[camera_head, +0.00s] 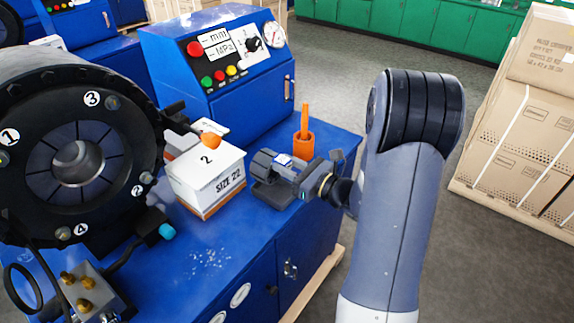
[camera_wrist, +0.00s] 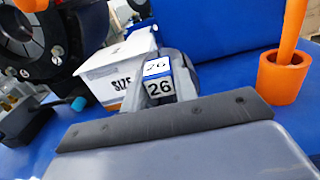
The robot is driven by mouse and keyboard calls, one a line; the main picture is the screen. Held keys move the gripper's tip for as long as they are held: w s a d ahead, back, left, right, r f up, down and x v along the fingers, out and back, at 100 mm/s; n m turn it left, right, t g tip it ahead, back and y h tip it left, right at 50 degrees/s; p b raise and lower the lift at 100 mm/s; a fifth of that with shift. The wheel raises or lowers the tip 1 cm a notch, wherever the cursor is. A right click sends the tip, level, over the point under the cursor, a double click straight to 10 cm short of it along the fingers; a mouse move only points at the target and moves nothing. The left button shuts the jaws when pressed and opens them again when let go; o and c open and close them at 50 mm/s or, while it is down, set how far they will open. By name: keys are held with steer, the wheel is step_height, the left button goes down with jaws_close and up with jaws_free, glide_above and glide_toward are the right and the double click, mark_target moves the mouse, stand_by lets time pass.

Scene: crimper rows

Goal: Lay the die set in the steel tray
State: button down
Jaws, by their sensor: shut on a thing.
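The die set (camera_head: 264,166) is a dark grey, roughly cylindrical piece with a white-and-blue label. In the wrist view the die set (camera_wrist: 180,63) is partly hidden, and two plates in front of it read 26. My gripper (camera_head: 285,182) is shut on the die set, reaching it from the right, low over the blue bench. I cannot tell whether the die set touches the bench top. I cannot make out the steel tray in either view.
A white box (camera_head: 206,182) marked SIZE 22 stands close left of the die set. An orange cup (camera_head: 303,147) holding an orange stick stands just behind. The black crimper head (camera_head: 72,150) is at left, the blue control cabinet (camera_head: 225,70) behind. The front bench top (camera_head: 240,235) is mostly clear.

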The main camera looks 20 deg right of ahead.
steer(key=shift+f+b, duration=1.9)
steer(key=shift+b, duration=0.3)
stand_by(0.5)
steer(key=c, duration=1.3)
jaws_free()
steer(key=shift+c, duration=0.2)
steer(key=o, duration=0.3)
steer(key=shift+f, duration=0.2)
steer(key=b+v, duration=0.1)
steer(key=v, duration=1)
steer(key=shift+r, duration=0.15)
steer(key=shift+w+a, duration=0.1)
steer(key=shift+w, duration=0.05)
steer(key=p+x, duration=0.1)
steer(key=x, duration=0.9)
steer(key=shift+w+a, duration=0.2)
steer(key=shift+r+p, duration=0.3)
steer(key=shift+p, duration=0.05)
